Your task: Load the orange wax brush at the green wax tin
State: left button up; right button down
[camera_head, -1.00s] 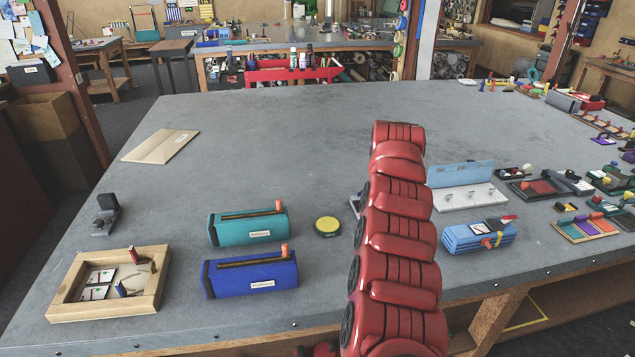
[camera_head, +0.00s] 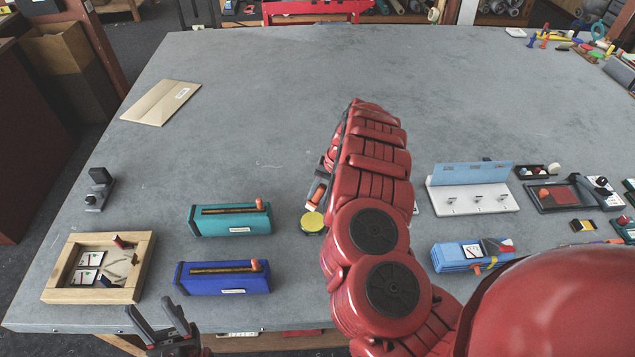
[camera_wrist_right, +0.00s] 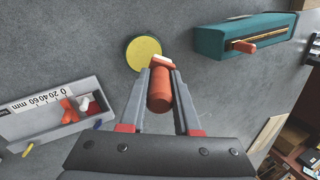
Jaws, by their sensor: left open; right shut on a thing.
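A round tin with a yellow top and a dark greenish rim (camera_head: 312,222) sits on the grey table; its yellow top also shows in the right wrist view (camera_wrist_right: 143,53). My right gripper (camera_head: 320,190) is shut on the orange brush (camera_wrist_right: 160,90), seen between its fingers in the right wrist view. The brush's pale tip (camera_wrist_right: 163,61) overlaps the tin's edge there; whether it touches is unclear. My red right arm hides part of this area in the head view. My left gripper (camera_head: 160,322) is open and empty at the table's front edge.
A teal case (camera_head: 230,219) and a blue case (camera_head: 222,278) lie left of the tin. A wooden tray (camera_head: 148,262) is further left. A white rack (camera_head: 470,203) and blue block (camera_head: 460,258) stand right of my arm.

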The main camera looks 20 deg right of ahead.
jog(key=f+b, duration=0.1)
jog(key=f, duration=0.1)
jog(key=f+b, duration=0.1)
jog(key=f, duration=0.1)
jog(key=f+b, duration=0.2)
jog(key=shift+d, duration=0.25)
jog(key=shift+w+f, duration=0.15)
jog(key=shift+f+b, duration=0.55)
jog(key=shift+b, duration=0.05)
dwell(1.7)
jog(key=shift+r, duration=0.1)
notch_tip(320, 180, up, 2)
jog(key=shift+p, duration=0.85)
jog(key=shift+r+p, duration=1.7)
jog(key=shift+r, duration=0.8)
